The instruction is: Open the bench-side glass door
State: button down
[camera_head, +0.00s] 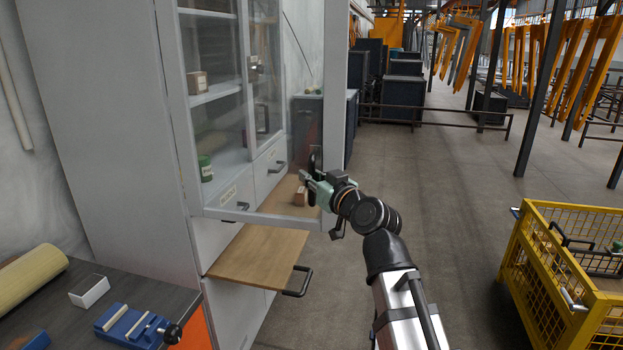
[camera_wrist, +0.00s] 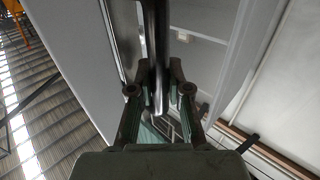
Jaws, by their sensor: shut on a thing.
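The bench-side glass door (camera_head: 335,90) is the near glazed door of a tall grey cabinet. It stands swung out from the cabinet front, with its hinge side at the left and its free edge out over the aisle. Its dark upright handle (camera_head: 312,162) is on the free-edge stile. My gripper (camera_head: 314,186) is shut on this handle, coming from the right. In the wrist view the handle bar (camera_wrist: 157,45) runs between the fingers of my gripper (camera_wrist: 159,88). The fingers hide part of the handle.
The other glass door (camera_head: 264,65) appears shut. A wooden pull-out board (camera_head: 250,262) with a handle juts out below the open door. The workbench (camera_head: 60,305) at lower left carries a blue vise (camera_head: 128,326). A yellow mesh crate (camera_head: 545,265) stands right; aisle floor between is clear.

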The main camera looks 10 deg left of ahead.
jog(key=c, duration=1.1)
grip_release()
jog(key=shift+s+d, duration=0.1)
jog(key=v, duration=0.7)
jog(key=shift+s+d, duration=0.1)
